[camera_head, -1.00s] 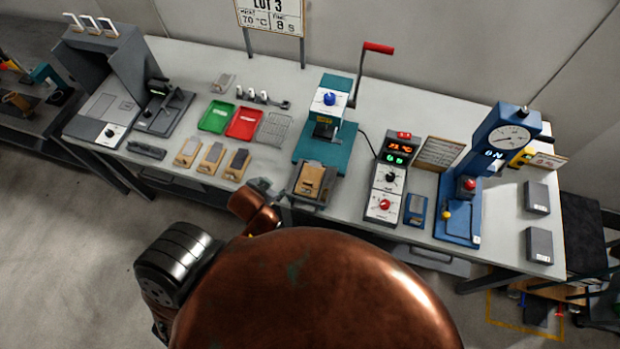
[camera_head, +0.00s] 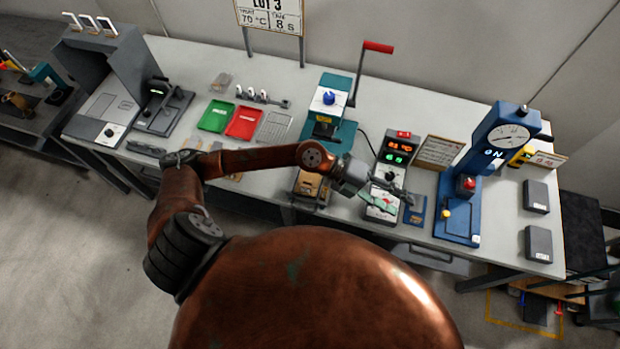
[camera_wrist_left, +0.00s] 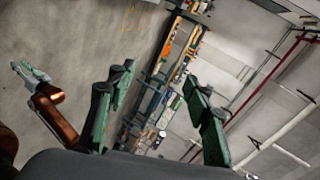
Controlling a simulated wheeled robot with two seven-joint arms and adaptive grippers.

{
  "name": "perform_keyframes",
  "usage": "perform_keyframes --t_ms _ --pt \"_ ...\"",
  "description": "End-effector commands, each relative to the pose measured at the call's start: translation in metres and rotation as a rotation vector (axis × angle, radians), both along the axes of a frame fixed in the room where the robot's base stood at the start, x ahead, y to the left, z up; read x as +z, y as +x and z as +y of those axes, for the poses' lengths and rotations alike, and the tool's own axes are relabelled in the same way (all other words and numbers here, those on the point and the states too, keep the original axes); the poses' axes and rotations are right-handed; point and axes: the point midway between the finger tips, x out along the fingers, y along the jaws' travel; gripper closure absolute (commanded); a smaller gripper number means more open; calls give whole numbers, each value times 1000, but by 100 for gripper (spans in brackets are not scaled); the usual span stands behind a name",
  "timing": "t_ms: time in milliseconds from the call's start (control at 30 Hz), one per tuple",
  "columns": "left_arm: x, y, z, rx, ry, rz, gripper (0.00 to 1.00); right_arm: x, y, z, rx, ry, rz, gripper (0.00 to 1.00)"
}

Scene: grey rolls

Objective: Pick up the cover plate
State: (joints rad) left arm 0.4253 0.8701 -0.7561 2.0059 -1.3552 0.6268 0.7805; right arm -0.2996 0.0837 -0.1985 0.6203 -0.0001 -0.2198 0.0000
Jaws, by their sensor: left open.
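I cannot tell for sure which part is the cover plate. A tan plate in a dark holder (camera_head: 311,187) lies in front of the teal press, partly under my left forearm. My left gripper (camera_head: 398,202) is open and empty above the front of the controller box, right of that holder. Its green fingers stand apart in the left wrist view (camera_wrist_left: 158,75).
The teal press (camera_head: 325,130) with a red-handled crank stands behind my left forearm. The controller box (camera_head: 390,160) and blue gauge stand (camera_head: 485,170) are close to the gripper. Green (camera_head: 216,116) and red (camera_head: 243,122) trays lie at left. Bare bench shows along the back.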

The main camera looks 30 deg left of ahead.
Motion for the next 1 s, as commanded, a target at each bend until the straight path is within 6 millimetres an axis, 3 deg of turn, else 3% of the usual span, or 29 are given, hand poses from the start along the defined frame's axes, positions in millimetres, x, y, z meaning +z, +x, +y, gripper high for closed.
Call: perform_keyframes --t_ms 33,100,200,300,433,600,1000 --pt "-35 -1 22 -61 174 -8 54 0 0 0 0 0 0 74" --pt "-82 -1 66 -119 420 6 54 0 0 1 0 1 -1 74" --pt "-125 10 144 -138 738 40 54 0 0 2 0 2 -1 74" --pt "-142 23 216 -112 982 78 54 0 1 4 -1 4 0 74" --pt "-144 33 273 -70 1162 115 54 0 1 7 -1 7 -1 74" --pt "-152 36 294 -53 1228 132 54 1 1 8 0 8 -1 74" --pt "-200 40 295 -55 1223 132 54 15 2 6 1 6 -2 74"
